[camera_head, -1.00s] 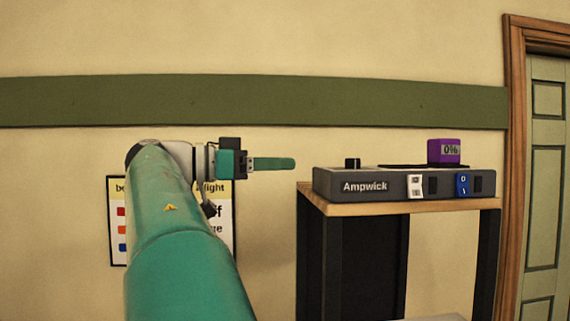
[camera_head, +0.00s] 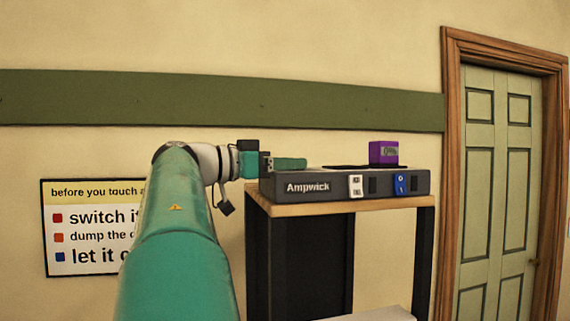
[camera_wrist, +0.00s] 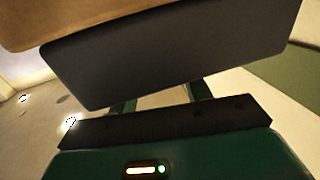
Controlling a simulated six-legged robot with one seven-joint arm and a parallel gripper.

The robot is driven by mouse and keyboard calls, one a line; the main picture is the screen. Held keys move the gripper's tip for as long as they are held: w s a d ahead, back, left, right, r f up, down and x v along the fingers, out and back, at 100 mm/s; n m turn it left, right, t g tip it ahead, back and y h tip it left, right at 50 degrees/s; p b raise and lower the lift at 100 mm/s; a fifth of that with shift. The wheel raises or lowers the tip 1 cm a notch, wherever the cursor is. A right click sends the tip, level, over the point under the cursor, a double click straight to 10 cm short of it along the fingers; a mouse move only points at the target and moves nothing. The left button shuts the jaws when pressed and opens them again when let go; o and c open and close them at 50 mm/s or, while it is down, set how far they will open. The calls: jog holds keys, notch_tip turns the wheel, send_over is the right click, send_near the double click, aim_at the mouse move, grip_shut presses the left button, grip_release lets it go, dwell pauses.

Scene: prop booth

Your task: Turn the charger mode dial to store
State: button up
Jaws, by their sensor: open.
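The charger (camera_head: 338,186) is a low dark grey box labelled "Ampwick" on a wood-topped stand. Its black mode dial does not show now; my gripper covers that spot on the left part of the charger's top. My gripper (camera_head: 303,163) reaches in from the left, its green fingers level with the charger's top edge. In the wrist view my gripper's two fingers (camera_wrist: 161,98) are apart, their tips hidden behind the grey charger side (camera_wrist: 165,55). I cannot tell whether they are around the dial. The dial's mode markings cannot be read.
A purple block with a display (camera_head: 384,152) sits on the charger's right. A white switch (camera_head: 355,186) and a blue switch (camera_head: 401,185) are on its front. The wooden stand (camera_head: 300,209) is below. A sign (camera_head: 70,230) hangs left; a door (camera_head: 505,190) is right.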

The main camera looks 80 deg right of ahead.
jog(key=c, duration=1)
jog(key=shift+d, duration=0.1)
jog(key=m+y, duration=0.1)
jog(key=g+y, duration=0.1)
jog(key=m+g+y, duration=0.1)
jog(key=shift+w+d+m, duration=0.25)
jog(key=shift+m, duration=0.05)
jog(key=shift+d+m+g+y, duration=0.1)
jog(key=shift+m+g+y, duration=0.75)
jog(key=shift+y, duration=0.55)
